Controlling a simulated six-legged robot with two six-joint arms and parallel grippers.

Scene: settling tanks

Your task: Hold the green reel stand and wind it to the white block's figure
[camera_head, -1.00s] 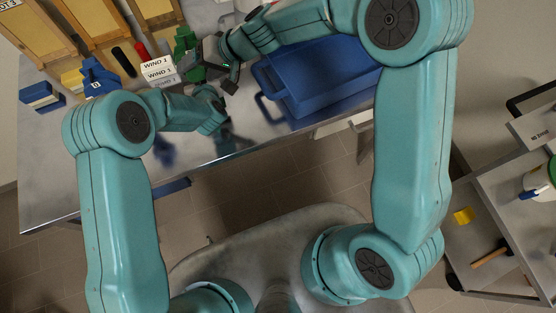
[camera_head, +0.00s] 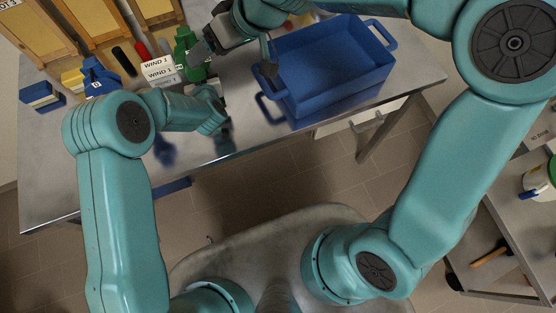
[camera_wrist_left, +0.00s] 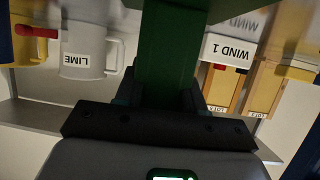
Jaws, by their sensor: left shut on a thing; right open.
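The green reel stand (camera_head: 186,42) is on the table, left of the blue crate in the head view. Its green post (camera_wrist_left: 172,50) fills the middle of the left wrist view. My left gripper (camera_wrist_left: 160,98) is shut on that post; in the head view its jaws are mostly hidden by my own left wrist. The white block (camera_head: 158,68) beside the stand reads "WIND 1", and it also shows in the left wrist view (camera_wrist_left: 228,50). My right gripper (camera_head: 236,58) is open and empty, above and to the right of the stand, its fingers apart. The stand's crank cannot be made out.
A blue crate (camera_head: 290,104) with handles stands on the right of the steel table. A white mug labelled LIME (camera_wrist_left: 88,50) shows in the wrist view. The table's front strip is bare.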

